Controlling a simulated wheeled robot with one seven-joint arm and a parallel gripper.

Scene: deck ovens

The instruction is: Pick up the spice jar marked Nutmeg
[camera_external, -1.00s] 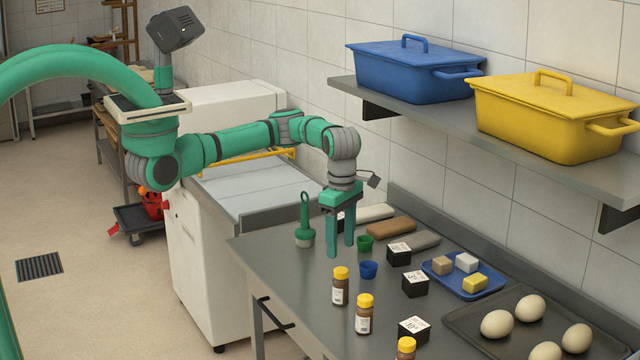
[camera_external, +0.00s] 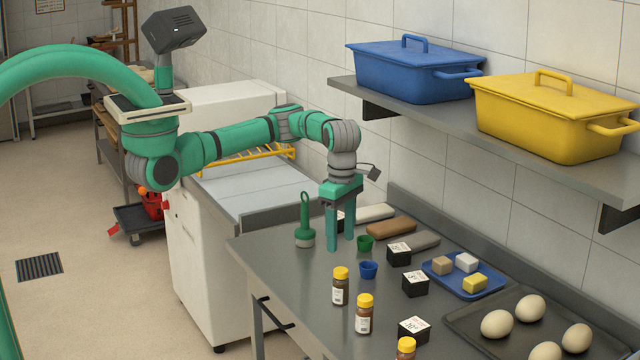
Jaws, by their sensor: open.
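Three spice jars with yellow lids and brown contents stand upright near the front edge of the steel table: a far jar (camera_external: 340,287), a middle jar (camera_external: 364,315) and a near jar (camera_external: 405,349), cut off by the picture's bottom edge. Their white labels are too small to read, so I cannot tell which one is Nutmeg. My gripper (camera_external: 341,246) points down with its two fingers apart, open and empty. It is above the table's far part, behind the jars, between the green-handled brush and the green cup.
A green-handled brush (camera_external: 305,228), a green cup (camera_external: 365,243), a blue cup (camera_external: 368,269) and black marked blocks (camera_external: 415,284) stand close by. A blue tray (camera_external: 437,277) and a dark tray with eggs (camera_external: 465,322) lie right. A shelf (camera_external: 520,145) with two lidded pans overhangs the back.

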